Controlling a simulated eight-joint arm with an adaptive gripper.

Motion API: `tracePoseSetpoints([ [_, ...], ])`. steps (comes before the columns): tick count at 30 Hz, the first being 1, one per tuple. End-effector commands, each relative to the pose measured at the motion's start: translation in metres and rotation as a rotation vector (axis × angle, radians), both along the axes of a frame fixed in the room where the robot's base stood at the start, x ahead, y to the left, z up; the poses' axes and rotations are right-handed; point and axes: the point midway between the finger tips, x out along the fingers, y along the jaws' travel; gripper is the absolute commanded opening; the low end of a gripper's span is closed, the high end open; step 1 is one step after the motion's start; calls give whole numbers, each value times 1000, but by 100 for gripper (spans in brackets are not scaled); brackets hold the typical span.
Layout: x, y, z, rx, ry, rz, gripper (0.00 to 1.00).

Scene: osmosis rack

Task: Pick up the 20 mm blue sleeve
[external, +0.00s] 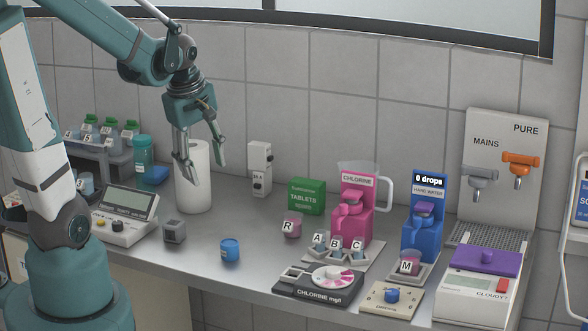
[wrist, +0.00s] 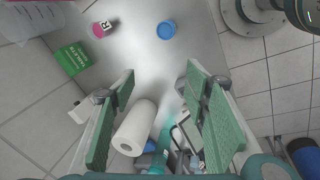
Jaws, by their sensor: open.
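The blue sleeve (external: 230,251) appears to be the small blue cylinder standing upright on the grey bench, left of centre at the front. It also shows in the wrist view (wrist: 166,29) as a blue round near the top edge, beyond my fingertips. My gripper (external: 203,170) is open and empty, pointing down above the bench near the white roll. In the wrist view its green fingers (wrist: 160,78) stand wide apart with nothing between them at the tips. The sleeve is clear of my gripper and nothing covers it.
The bench around the sleeve is clear.

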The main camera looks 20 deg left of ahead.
Motion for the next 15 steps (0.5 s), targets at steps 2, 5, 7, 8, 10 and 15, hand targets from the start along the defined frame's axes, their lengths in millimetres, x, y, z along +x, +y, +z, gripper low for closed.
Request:
tracePoseSetpoints([
  [2, 4, -5, -14, -15, 25, 64, 46],
  [5, 7, -10, -29, -34, 57, 151, 46],
  [7, 10, -15, -40, -44, 79, 211, 46],
  [8, 10, -16, -45, -48, 90, 238, 46],
  [10, 12, -20, -56, -56, 111, 300, 46],
  [15, 16, -30, -83, -69, 164, 453, 46],
])
